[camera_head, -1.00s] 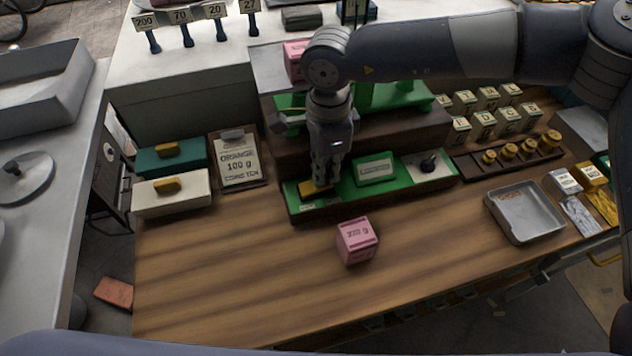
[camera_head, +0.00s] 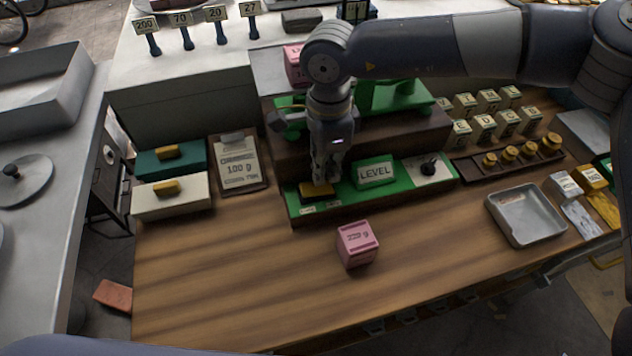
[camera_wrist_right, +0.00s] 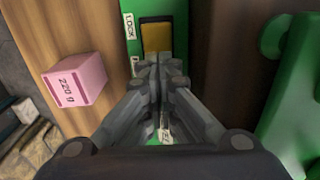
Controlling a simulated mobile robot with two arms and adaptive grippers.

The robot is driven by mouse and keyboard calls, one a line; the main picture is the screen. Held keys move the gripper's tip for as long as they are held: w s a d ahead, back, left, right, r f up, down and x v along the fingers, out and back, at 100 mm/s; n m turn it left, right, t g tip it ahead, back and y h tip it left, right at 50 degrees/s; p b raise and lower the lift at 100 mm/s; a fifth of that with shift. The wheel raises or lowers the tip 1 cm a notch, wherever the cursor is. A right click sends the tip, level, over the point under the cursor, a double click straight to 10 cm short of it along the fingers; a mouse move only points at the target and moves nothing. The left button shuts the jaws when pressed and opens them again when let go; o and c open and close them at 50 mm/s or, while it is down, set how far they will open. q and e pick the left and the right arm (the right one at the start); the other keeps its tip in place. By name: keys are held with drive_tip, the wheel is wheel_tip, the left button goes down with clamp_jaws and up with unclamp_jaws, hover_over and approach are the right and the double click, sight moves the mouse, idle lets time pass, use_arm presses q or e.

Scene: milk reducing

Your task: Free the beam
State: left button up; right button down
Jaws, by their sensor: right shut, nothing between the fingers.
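A green front panel (camera_head: 340,200) on the scale's dark wooden base carries a yellow rocker switch (camera_head: 316,190). In the wrist view the yellow switch (camera_wrist_right: 156,37) sits beside a label reading LOCK. My right gripper (camera_head: 322,178) is shut and empty, pointing down with its tips at the switch; in the wrist view the tips (camera_wrist_right: 158,62) overlap its near edge. Whether they touch cannot be told. A display (camera_head: 375,172) on the panel reads LEVEL. The green beam and stand (camera_head: 395,97) are partly hidden behind my right arm. My left gripper is not in view.
A pink 220 g block (camera_head: 357,244) stands on the wood in front of the panel. Another pink block (camera_head: 293,64) is on the scale's left side. A grey tray (camera_head: 525,214) lies right, an order card (camera_head: 238,163) left. The front wood is mostly clear.

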sight(326, 186)
drive_tip(key=shift+r+p, duration=0.8)
drive_tip(key=shift+r, duration=1.8)
